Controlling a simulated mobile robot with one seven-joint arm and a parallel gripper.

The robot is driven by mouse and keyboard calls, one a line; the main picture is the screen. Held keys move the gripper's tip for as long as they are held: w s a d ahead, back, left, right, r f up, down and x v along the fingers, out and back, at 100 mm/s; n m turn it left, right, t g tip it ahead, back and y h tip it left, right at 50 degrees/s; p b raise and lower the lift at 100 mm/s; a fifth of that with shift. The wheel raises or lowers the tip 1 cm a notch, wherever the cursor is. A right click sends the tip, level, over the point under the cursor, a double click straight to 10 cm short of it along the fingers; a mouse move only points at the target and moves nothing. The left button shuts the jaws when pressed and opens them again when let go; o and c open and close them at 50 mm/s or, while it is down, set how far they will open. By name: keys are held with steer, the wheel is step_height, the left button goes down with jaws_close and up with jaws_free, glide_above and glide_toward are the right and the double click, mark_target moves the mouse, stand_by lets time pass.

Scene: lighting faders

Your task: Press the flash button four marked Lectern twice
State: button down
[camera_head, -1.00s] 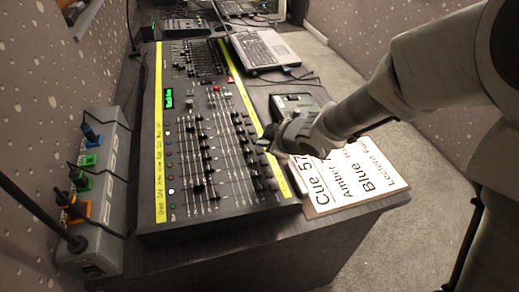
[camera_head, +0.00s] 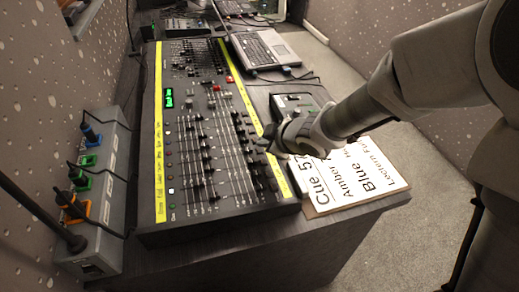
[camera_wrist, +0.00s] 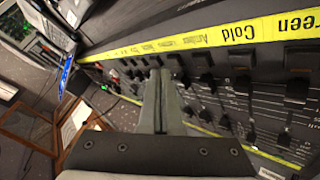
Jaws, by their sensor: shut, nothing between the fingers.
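The lighting console (camera_head: 200,222) lies across the desk, with rows of faders and a row of dark buttons (camera_head: 268,184) along its right-hand yellow label strip (camera_head: 281,178). My gripper (camera_head: 264,146) is shut and empty over this row. Its fingertips (camera_wrist: 160,74) cover part of the row in the wrist view; I cannot tell whether they touch a button.
A cue board (camera_head: 345,187) lies on the desk right of the console, under my forearm. A dark device (camera_head: 290,103) and a laptop (camera_head: 262,48) stand farther back. A grey connector box (camera_head: 108,195) with coloured plugs stands on the left.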

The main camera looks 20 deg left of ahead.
steer(key=shift+f, duration=0.4)
steer(key=shift+f+b, duration=0.3)
steer(key=shift+b, duration=0.25)
stand_by(0.5)
steer(key=shift+r+p, duration=0.75)
steer(key=shift+p, duration=0.05)
steer(key=shift+r, duration=0.1)
steer(key=r+p, duration=0.4)
steer(key=p, duration=0.1)
steer(key=shift+w+d+r, duration=0.1)
steer(key=shift+d+r, duration=0.1)
steer(key=shift+r, duration=0.15)
stand_by(2.0)
